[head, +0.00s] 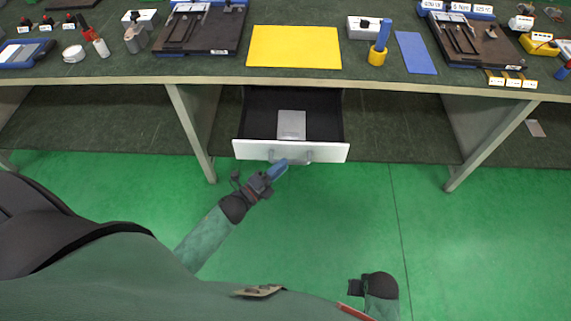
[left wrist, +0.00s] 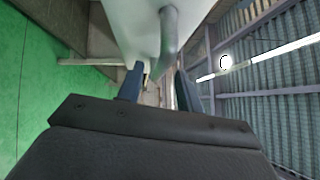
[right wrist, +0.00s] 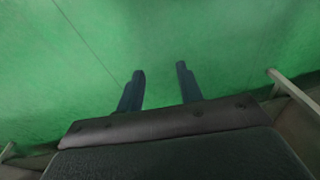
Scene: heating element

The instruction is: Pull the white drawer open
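The white drawer (head: 240,150) under the workbench is pulled out, and its dark inside shows in the head view. A grey bar handle (head: 292,160) is on its front. My left gripper (head: 278,168) is at the left part of the handle. In the left wrist view, the fingers (left wrist: 160,68) stand apart, with the handle (left wrist: 168,35) just ahead and between their lines; contact cannot be told. The drawer's white front (left wrist: 130,25) fills the top there. My right gripper (right wrist: 160,70) is open and empty above the green floor.
A light grey flat item (head: 291,125) lies in the drawer. The workbench (head: 200,68) carries a yellow mat (head: 294,47), a blue mat (head: 415,53) and several tools. Bench legs (head: 190,125) stand at either side. The green floor in front is free.

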